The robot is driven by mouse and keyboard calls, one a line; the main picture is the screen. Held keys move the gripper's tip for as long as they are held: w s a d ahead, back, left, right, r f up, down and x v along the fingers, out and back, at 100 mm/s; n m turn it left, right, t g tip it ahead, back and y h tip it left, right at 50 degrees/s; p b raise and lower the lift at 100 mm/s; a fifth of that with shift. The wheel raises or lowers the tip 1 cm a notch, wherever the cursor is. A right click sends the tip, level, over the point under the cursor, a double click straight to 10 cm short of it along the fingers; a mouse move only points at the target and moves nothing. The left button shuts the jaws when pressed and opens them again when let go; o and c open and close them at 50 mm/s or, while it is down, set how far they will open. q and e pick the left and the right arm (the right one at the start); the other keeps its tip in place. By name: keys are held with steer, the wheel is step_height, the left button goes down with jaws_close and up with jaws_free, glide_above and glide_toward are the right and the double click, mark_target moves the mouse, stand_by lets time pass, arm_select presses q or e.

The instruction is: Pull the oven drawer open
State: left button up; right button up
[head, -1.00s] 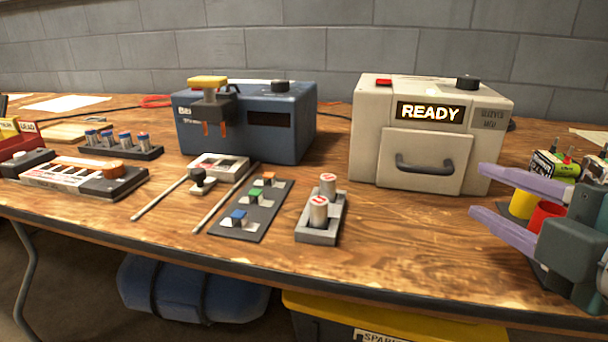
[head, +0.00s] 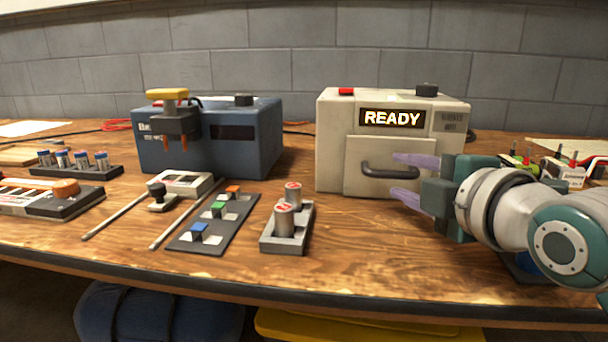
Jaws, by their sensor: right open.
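The cream oven (head: 330,140) stands at the back right of the table, its display reading READY. Its drawer front (head: 372,147) looks closed and flush. A dark curved drawer handle (head: 390,172) runs across it. My right gripper (head: 400,176) is open, with two purple fingers pointing left at the handle's right end. One fingertip appears above the handle's level and the other below it. The right end of the handle is partly hidden by the fingers, and I cannot tell if they touch it. My left gripper is not in view.
A grey holder (head: 268,243) with two metal cylinders stands in front of the oven. A dark strip with coloured blocks (head: 212,224), a blue machine (head: 262,155) and two rods lie further left. Small batteries and cables (head: 575,168) sit right, behind my arm.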

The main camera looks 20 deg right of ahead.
steer(key=shift+c, duration=0.3)
jaws_close()
stand_by(1.1)
